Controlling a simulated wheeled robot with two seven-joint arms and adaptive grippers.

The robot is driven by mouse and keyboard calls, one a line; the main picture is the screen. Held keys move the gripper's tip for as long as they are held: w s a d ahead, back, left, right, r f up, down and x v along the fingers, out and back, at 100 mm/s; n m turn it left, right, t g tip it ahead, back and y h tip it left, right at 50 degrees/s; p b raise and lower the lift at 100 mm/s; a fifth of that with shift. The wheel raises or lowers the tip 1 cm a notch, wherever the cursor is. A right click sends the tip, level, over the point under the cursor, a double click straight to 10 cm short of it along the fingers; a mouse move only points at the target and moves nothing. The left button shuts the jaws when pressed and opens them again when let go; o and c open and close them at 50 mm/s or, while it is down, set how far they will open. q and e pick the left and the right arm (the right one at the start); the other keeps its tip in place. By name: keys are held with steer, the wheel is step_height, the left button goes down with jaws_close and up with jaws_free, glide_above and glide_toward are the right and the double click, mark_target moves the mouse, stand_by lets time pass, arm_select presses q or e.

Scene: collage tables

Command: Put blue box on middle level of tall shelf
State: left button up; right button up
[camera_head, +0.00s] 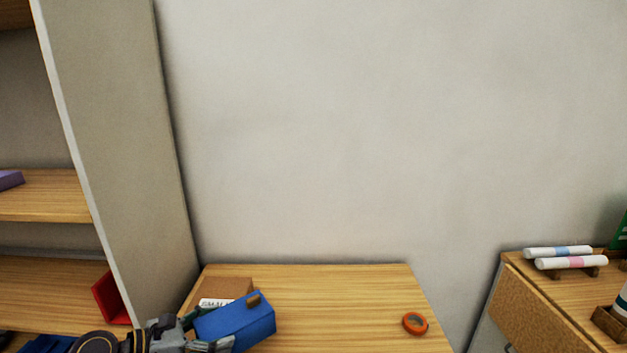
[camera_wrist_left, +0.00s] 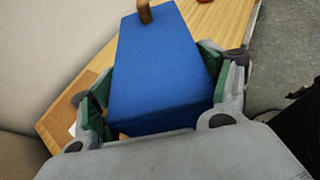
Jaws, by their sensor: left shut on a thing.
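The blue box (camera_head: 238,320) is at the lower left of the head view, above the near left part of the wooden table (camera_head: 350,300). It has a small brown tab on one end. My left gripper (camera_head: 207,335) is shut on it. In the left wrist view the blue box (camera_wrist_left: 160,70) sits between the two green-padded fingers of my left gripper (camera_wrist_left: 165,100). The tall shelf (camera_head: 120,130) stands at the left, with a wooden level (camera_head: 45,197) at mid-height in view. My right gripper is not in view.
A brown box with a white label (camera_head: 222,292) is on the table behind the blue box. An orange tape roll (camera_head: 415,323) lies at the right. A red item (camera_head: 112,298) and a purple item (camera_head: 10,180) are on shelf levels. White rolls (camera_head: 570,262) lie on a right-hand cabinet.

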mark_target(213, 316)
arm_select(q)
steer(key=shift+w+a+n+t, duration=0.3)
steer(key=shift+w+a+r+n+t+y, duration=0.3)
steer(key=shift+w+a+n+t+y, duration=0.1)
steer(key=shift+w+a+n+y, duration=0.15)
steer(key=shift+w+a+r+n+t+y, duration=0.25)
steer(key=shift+w+a+n+t+y, duration=0.15)
steer(key=shift+w+a+n+y, duration=0.1)
steer(key=shift+w+a+r+n+t+y, duration=0.1)
steer(key=shift+w+r+n+t+y, duration=0.05)
steer(key=shift+r+n+t+y, duration=0.35)
steer(key=shift+s+d+r+n+y, duration=0.2)
steer(key=shift+s+n+y, duration=0.05)
steer(key=shift+n, duration=0.1)
steer(key=shift+s+d+f, duration=0.1)
steer(key=shift+s+d, duration=0.35)
steer(key=shift+s+d+f+y, duration=0.4)
steer(key=shift+s+d+f, duration=0.15)
steer(key=shift+d, duration=0.1)
steer(key=shift+s+d+f+n, duration=0.25)
steer(key=shift+s+f+n, duration=0.05)
steer(key=shift+f, duration=0.15)
steer(key=shift+s+f, duration=0.1)
steer(key=shift+f, duration=0.1)
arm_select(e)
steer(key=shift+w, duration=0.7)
